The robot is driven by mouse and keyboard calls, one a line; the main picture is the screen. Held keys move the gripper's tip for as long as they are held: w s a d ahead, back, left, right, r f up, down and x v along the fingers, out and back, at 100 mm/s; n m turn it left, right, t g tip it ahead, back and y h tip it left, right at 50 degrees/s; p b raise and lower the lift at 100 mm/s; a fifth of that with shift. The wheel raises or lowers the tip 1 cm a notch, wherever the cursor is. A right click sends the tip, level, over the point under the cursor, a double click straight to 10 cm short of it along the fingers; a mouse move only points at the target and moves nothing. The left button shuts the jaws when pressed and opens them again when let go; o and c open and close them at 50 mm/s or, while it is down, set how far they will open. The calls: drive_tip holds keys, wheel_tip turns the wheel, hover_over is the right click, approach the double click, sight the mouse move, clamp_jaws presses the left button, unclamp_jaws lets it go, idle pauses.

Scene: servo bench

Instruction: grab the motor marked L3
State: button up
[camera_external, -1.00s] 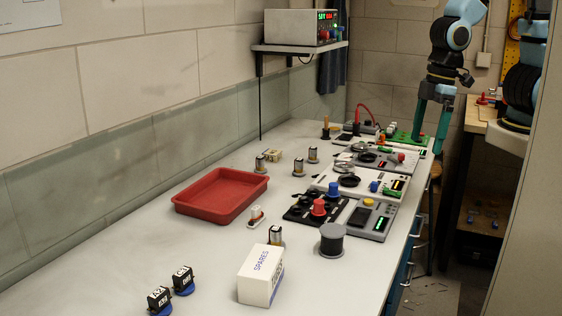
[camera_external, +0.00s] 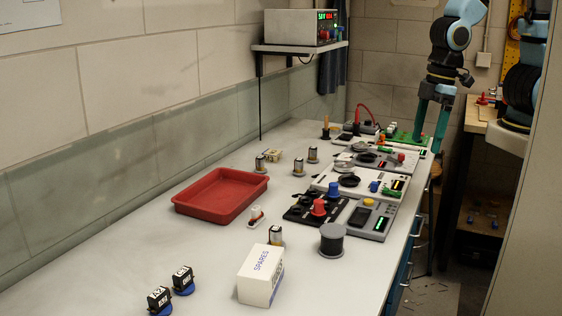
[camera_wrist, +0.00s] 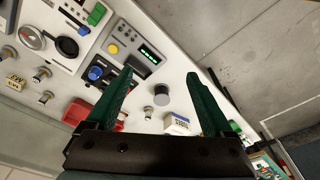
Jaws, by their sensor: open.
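Two black motors with white markings on top and blue bases, a nearer one (camera_external: 160,299) and a farther one (camera_external: 183,280), stand at the near left of the bench in the external view. I cannot read L3 on either. Several silver cylindrical parts on small bases, such as one (camera_external: 276,236) behind the white box, also stand on the bench; no marking on them is legible. My gripper (camera_external: 432,125) hangs at the far right end of the bench. In the wrist view my gripper (camera_wrist: 163,73) is open with nothing between its green fingers.
A red tray (camera_external: 262,181) lies mid-bench on the wall side. A white SPARES box (camera_external: 257,276) and a grey spool (camera_external: 332,240) stand nearer. Panels with knobs (camera_external: 365,213) line the right edge. A shelf (camera_external: 275,47) holds an instrument above. Bench around the black motors is clear.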

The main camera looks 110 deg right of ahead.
drive_tip(key=shift+c, duration=1.2)
